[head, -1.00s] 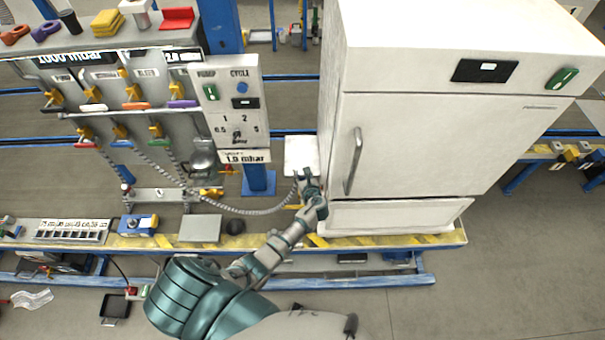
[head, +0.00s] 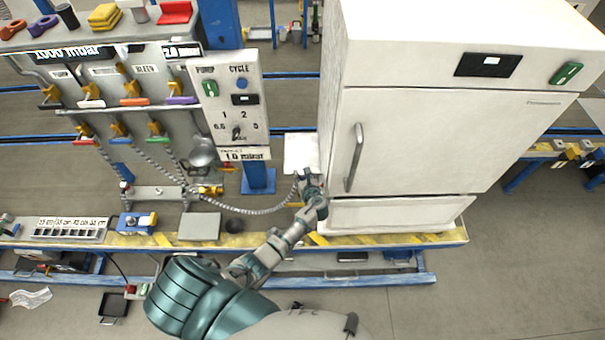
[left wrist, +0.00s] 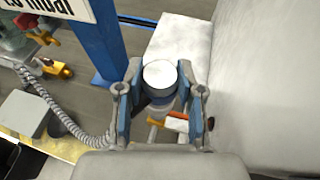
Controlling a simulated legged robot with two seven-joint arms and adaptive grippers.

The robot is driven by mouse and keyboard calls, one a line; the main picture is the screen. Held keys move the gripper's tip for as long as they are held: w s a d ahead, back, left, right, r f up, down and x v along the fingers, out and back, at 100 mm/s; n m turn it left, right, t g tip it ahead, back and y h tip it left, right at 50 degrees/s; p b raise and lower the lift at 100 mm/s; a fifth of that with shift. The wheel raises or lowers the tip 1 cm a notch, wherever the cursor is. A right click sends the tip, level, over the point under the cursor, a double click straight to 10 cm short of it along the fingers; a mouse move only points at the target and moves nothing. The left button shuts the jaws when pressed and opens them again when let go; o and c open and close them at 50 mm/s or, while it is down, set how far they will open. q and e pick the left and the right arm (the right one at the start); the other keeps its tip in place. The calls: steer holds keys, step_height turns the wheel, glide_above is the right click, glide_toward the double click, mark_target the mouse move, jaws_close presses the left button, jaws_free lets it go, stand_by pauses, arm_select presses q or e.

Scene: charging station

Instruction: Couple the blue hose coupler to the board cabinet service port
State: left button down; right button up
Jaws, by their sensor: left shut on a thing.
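My left gripper (left wrist: 162,98) is shut on the blue hose coupler (left wrist: 158,92), a short dark blue cylinder with a pale round end, held between its two fingers. In the head view my left gripper (head: 307,181) is beside the lower left of the white cabinet (head: 400,140), and the coupler is too small and covered to make out. The grey corrugated hose (head: 250,211) runs left from the gripper in a sagging curve. A small orange-and-white handle (left wrist: 175,123) shows just below the coupler. I cannot clearly make out the service port. My right gripper is out of view.
A white box (head: 301,150) stands against the cabinet's left side, just beyond the gripper. A blue post (head: 258,178) and a control panel (head: 232,105) stand to the left. The yellow-striped bench edge (head: 385,239) runs below the cabinet. A valve rack (head: 125,75) is at far left.

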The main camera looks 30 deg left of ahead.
arm_select(q)
steer(key=shift+f+b, duration=1)
steer(key=shift+f, duration=0.4)
steer(key=c, duration=0.7)
jaws_free()
steer(key=shift+r, duration=0.1)
steer(key=shift+o, duration=0.2)
steer(key=v, duration=1.2)
steer(key=shift+w, duration=0.1)
